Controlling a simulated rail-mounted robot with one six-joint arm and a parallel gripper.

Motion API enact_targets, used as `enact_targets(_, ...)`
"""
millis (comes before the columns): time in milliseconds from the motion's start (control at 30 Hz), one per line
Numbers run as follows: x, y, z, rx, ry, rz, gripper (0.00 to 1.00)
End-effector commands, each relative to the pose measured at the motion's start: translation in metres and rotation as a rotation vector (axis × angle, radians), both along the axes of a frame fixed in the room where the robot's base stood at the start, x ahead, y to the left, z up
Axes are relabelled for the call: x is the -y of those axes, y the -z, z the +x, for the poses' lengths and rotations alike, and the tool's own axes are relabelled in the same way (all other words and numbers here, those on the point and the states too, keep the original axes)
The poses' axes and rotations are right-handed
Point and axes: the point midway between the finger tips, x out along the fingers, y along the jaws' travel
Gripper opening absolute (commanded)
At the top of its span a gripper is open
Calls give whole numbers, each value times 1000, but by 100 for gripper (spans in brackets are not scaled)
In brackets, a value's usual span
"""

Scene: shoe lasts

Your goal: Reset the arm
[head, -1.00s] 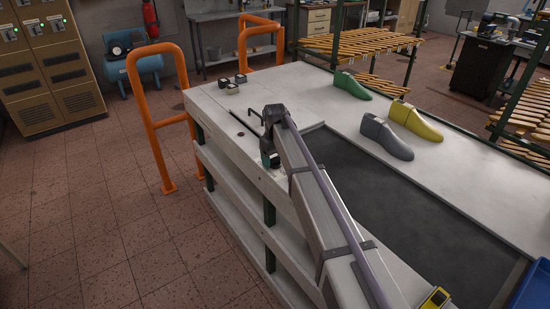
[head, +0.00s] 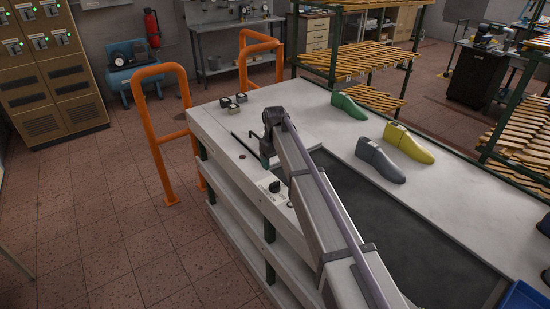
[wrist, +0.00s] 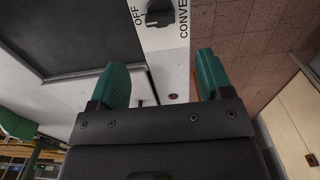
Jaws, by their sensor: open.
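My gripper (wrist: 162,80) is open, with its two green fingers apart and nothing seen between them. In the head view my arm reaches over the work table (head: 215,118), and part of the gripper (head: 265,160) shows below the wrist at the table's near side. In the wrist view a black knob (wrist: 160,12) on the light panel lies beyond the fingertips; it also shows in the head view (head: 275,187). A green shoe last (head: 349,106), a yellow one (head: 409,143) and a grey one (head: 380,160) stand on the table, apart from the gripper.
A dark belt (head: 385,215) runs along the table. Small dark boxes (head: 233,101) sit at its far left corner. Orange rails (head: 163,135) stand beside that end. Wooden racks (head: 350,62) stand behind, and a blue bin (head: 525,297) is at the lower right.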

Motion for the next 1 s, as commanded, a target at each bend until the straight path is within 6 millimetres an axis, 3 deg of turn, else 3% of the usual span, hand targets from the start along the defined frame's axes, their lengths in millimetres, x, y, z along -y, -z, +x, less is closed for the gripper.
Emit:
enact_targets(167,0,0,0,0,22,0,72)
enact_targets(233,6,0,-20,0,96,0,72)
enact_targets(267,12,0,-37,0,126,0,72)
enact_targets(367,54,0,-108,-1,257,-1,72)
enact_targets(500,132,0,-222,0,468,-2,72)
enact_targets(600,175,0,-291,1,584,-1,72)
enact_targets(700,204,0,-335,1,649,-1,72)
enact_targets(767,216,0,-347,1,675,-1,72)
enact_targets(833,225,0,-345,1,699,-1,72)
enact_targets(1000,227,0,-342,0,701,-2,72)
